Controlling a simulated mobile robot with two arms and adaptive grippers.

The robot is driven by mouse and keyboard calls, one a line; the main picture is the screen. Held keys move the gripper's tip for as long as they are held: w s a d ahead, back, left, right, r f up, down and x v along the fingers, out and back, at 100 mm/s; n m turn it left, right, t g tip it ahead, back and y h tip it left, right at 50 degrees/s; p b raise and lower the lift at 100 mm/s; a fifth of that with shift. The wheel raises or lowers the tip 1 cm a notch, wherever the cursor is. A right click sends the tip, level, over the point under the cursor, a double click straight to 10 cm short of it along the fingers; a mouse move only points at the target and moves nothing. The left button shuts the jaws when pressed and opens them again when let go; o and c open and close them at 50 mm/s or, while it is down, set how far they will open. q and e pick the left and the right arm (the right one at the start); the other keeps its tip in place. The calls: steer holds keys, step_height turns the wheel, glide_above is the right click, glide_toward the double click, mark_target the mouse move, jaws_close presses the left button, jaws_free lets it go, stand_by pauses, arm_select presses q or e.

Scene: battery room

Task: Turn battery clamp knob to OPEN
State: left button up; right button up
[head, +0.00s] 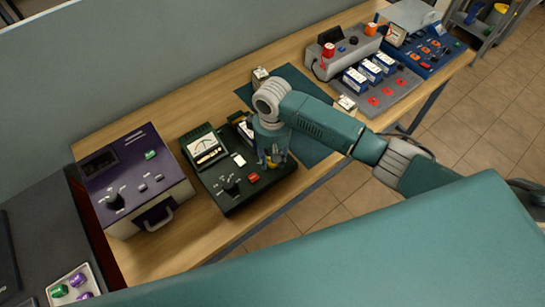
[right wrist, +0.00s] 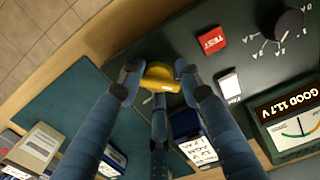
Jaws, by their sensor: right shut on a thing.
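The yellow clamp knob (right wrist: 160,78) sits near the edge of the dark green battery tester (right wrist: 235,60). My right gripper (right wrist: 159,88) is shut on the knob, with its blue-grey fingers around it. In the head view the right gripper (head: 272,158) points down over the right side of the tester (head: 240,204), and a little yellow shows between the fingers. A blue and white battery (right wrist: 196,146) is beside the knob, partly hidden by a finger. The tester's display (right wrist: 288,104) reads GOOD with a voltage. No OPEN marking is readable. My left gripper is not in view.
On the tester are a red TEST button (right wrist: 212,40) and a black dial (right wrist: 288,22). A purple unit (head: 134,176) stands to the left. A teal mat (head: 308,146) lies right of the tester. A grey rack with batteries (head: 400,85) is at the back right.

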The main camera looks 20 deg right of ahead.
steer(key=shift+w+d+r+n, duration=0.2)
steer(key=shift+w+d+n, duration=0.1)
steer(key=shift+n, duration=0.1)
steer(key=o, duration=1)
steer(key=shift+o, duration=0.2)
steer(key=shift+d+f, duration=0.1)
steer(key=shift+r, duration=0.4)
step_height(320, 180, up, 11)
steer(key=shift+s, duration=0.1)
